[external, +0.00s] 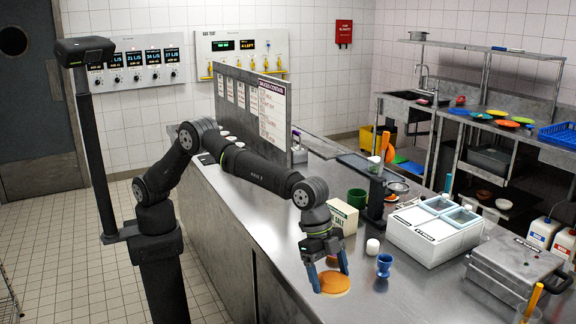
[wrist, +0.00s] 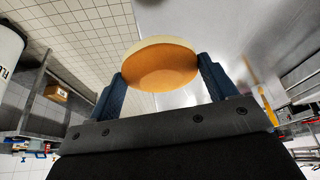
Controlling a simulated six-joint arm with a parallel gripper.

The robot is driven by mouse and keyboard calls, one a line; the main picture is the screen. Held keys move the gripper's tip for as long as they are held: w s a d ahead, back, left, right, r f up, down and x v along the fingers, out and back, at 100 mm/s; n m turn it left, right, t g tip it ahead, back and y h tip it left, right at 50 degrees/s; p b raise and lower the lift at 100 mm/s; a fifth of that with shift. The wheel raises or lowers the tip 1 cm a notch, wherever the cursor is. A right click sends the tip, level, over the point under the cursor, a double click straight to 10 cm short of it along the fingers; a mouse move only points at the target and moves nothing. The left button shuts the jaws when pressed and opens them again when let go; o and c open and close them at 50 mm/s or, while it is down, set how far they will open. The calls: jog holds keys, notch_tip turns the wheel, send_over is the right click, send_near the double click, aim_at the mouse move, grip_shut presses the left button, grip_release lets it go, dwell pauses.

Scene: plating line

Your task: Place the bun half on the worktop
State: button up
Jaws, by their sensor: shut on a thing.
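The bun half (external: 334,283) is a round orange-brown disc with a paler rim. It is between the two blue fingers of my gripper (external: 328,278), low over the steel worktop (external: 405,300) near its front edge. In the wrist view the bun half (wrist: 160,65) spans the gap between the fingers (wrist: 160,80), which press on its left and right sides. Whether its underside touches the worktop cannot be told.
A blue egg cup (external: 384,265), a small white pot (external: 372,246) and a salt box (external: 342,216) stand close behind and right of my gripper. A white container with lidded bins (external: 435,232) and a steel press (external: 515,268) stand further right.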

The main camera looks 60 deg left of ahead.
send_over(360, 303)
jog(key=a, duration=0.2)
jog(key=f, duration=0.5)
jog(key=shift+s+d+f, duration=0.2)
jog(key=shift+d+f, duration=0.05)
jog(key=shift+f, duration=0.1)
notch_tip(360, 303, down, 2)
jog(key=shift+f, duration=0.75)
jog(key=shift+f, duration=0.15)
jog(key=o, duration=0.9)
jog(key=shift+o, duration=0.2)
jog(key=v, duration=1.7)
jog(key=shift+s+a, duration=0.1)
jog(key=shift+s, duration=0.25)
